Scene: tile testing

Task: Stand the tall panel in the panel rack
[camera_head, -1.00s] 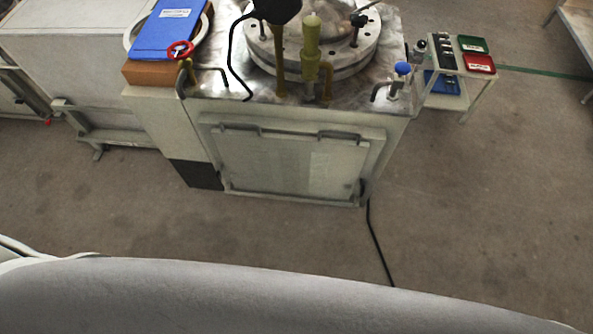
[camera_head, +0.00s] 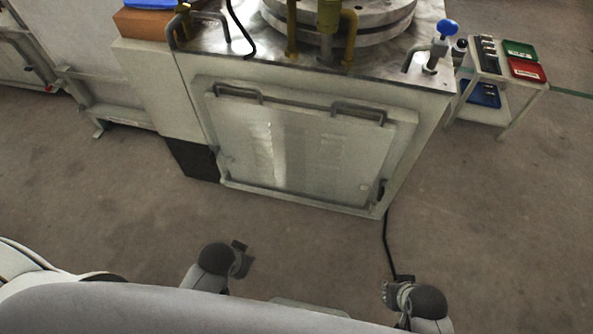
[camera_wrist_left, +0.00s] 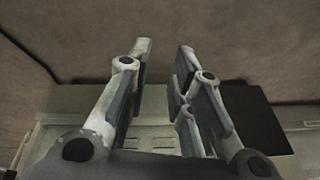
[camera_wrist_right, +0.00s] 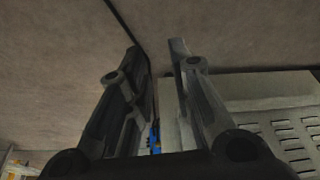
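A pale grey-white panel (camera_head: 310,150) with two bar handles along its top edge sits upright at the front of the machine in the head view. I cannot tell for sure that it is the tall panel. No panel rack can be made out. My left gripper (camera_head: 240,255) is low in front of the panel, apart from it, and it also shows in the left wrist view (camera_wrist_left: 162,55). My right gripper (camera_head: 393,288) is low at the right, also apart from the panel, and shows in the right wrist view (camera_wrist_right: 157,60). Both have parted fingers with nothing between them.
The machine's metal top (camera_head: 215,60) carries a round flanged vessel (camera_head: 385,25) and yellow pipes. A small cart (camera_head: 500,110) with red and green trays stands at the right. A black cable (camera_head: 386,240) runs along the floor near my right gripper. The floor before the machine is otherwise open.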

